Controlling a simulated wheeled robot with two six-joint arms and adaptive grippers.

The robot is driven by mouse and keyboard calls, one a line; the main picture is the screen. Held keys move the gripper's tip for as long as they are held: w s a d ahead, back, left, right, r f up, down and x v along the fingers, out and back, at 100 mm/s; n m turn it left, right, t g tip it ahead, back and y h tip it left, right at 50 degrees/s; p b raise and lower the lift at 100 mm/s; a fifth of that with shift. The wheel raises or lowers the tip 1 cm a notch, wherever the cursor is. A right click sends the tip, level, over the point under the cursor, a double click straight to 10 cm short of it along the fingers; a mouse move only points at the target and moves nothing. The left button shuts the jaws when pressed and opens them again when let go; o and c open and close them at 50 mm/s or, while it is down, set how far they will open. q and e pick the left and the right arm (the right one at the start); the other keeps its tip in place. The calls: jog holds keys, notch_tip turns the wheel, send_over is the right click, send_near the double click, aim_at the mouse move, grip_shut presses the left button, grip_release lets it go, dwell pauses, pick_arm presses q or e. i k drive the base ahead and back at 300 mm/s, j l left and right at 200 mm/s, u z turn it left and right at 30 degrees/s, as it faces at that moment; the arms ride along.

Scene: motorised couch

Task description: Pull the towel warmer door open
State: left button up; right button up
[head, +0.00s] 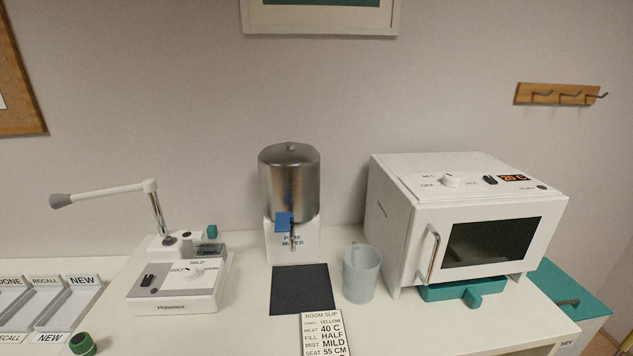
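The towel warmer (398,216) is a white box at the right of the counter in the head view. Its front door (415,269) is shut and has a dark window (492,241). A vertical metal handle (432,254) is on the door's left side. On its top are a knob (451,180), a black switch (490,180) and a small lit orange display (513,178). Neither of my grippers is in view.
A pale mug (361,273) stands just left of the door handle. A steel water dispenser (290,185), a dark mat (303,289) and a room slip card (325,335) are further left. A teal tray (459,291) sits under the warmer. A white device with an arm (172,302) stands left.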

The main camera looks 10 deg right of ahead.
aim_at(446, 243)
jog(key=z, duration=1.5)
